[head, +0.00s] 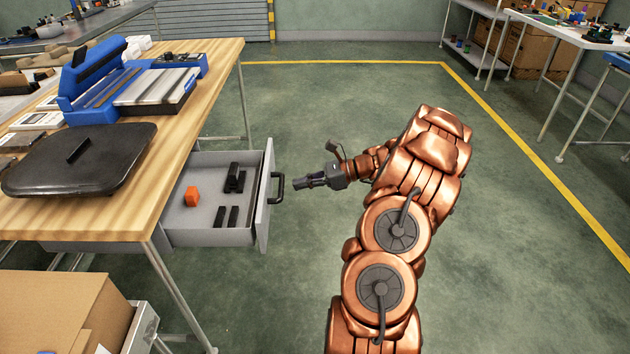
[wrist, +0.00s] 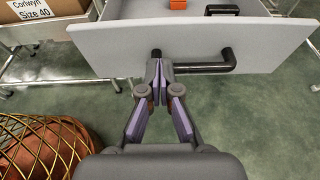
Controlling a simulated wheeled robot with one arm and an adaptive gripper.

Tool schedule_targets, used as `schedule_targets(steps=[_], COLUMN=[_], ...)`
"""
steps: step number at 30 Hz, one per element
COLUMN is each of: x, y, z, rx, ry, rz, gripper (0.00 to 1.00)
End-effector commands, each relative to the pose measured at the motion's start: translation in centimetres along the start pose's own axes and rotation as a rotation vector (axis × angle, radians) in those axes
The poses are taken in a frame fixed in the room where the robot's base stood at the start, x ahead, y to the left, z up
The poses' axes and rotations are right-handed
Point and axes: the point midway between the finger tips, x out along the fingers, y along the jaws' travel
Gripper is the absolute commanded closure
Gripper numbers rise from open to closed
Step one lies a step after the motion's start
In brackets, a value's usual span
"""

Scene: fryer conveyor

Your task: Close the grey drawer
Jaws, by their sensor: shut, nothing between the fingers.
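The grey drawer (head: 210,232) stands pulled out to the right from under the wooden table. An orange block (head: 192,196) and several black items (head: 234,179) lie inside it. Its front panel also shows in the wrist view (wrist: 110,42). The black handle (head: 278,188) sticks out from the front; it also shows in the wrist view (wrist: 225,62). My gripper (head: 300,184) is shut and empty, pointing at the drawer front beside the handle. In the wrist view its fingertips (wrist: 159,64) overlap the left part of the handle. I cannot tell whether they touch it.
The wooden table (head: 200,110) holds a blue machine (head: 92,80) and a black lid-like object (head: 80,160). Cardboard boxes (head: 60,310) stand at the lower left. The green floor (head: 320,110) is clear to the right. A workbench (head: 570,35) stands at the back right.

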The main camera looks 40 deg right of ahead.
Motion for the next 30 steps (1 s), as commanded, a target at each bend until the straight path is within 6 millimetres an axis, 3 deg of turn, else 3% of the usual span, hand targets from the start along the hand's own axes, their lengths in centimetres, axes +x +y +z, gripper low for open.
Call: schedule_targets(steps=[6, 12, 30], x=[3.9, 6.0, 7.0], y=[0.1, 0.0, 0.0], z=[0.1, 0.8, 1.2], rx=[-0.001, -0.001, 0.000], ry=[0.000, 0.001, 0.001], rz=[0.005, 0.001, -0.001], gripper=[1.00, 1.00, 1.00])
